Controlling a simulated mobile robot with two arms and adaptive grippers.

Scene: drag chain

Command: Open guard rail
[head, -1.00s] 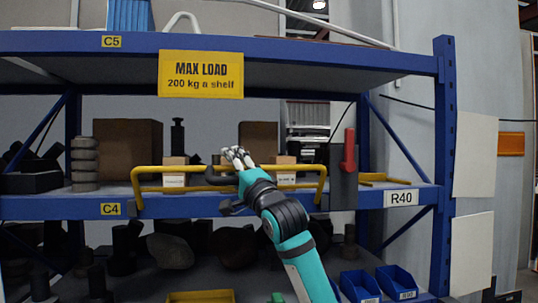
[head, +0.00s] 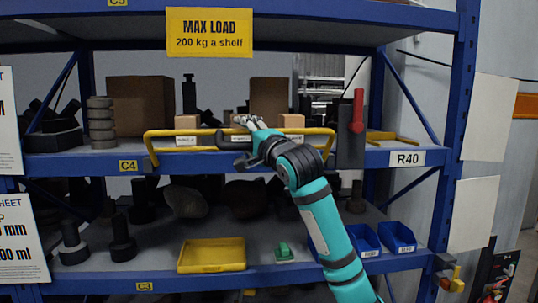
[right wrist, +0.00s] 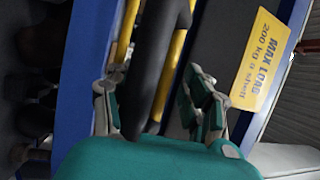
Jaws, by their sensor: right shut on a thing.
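The yellow guard rail (head: 172,132) runs along the front of the middle shelf, with a dark handle (head: 222,144) on it. My right gripper (head: 243,123) is at the middle of the rail, its fingers at the handle. In the right wrist view the fingers (right wrist: 153,98) lie on both sides of the dark handle (right wrist: 160,50), shut on it, with yellow rail bars (right wrist: 173,72) beside it. The rail still stands across the shelf front. A red lever (head: 358,110) on a dark block stands at the rail's right end. My left gripper is out of view.
Cardboard boxes (head: 140,102) and a stack of dark rings (head: 102,125) stand behind the rail. A yellow tray (head: 212,255), a small green object (head: 284,251) and blue bins (head: 397,237) are on the shelf below. A blue upright (head: 455,130) bounds the rack at right.

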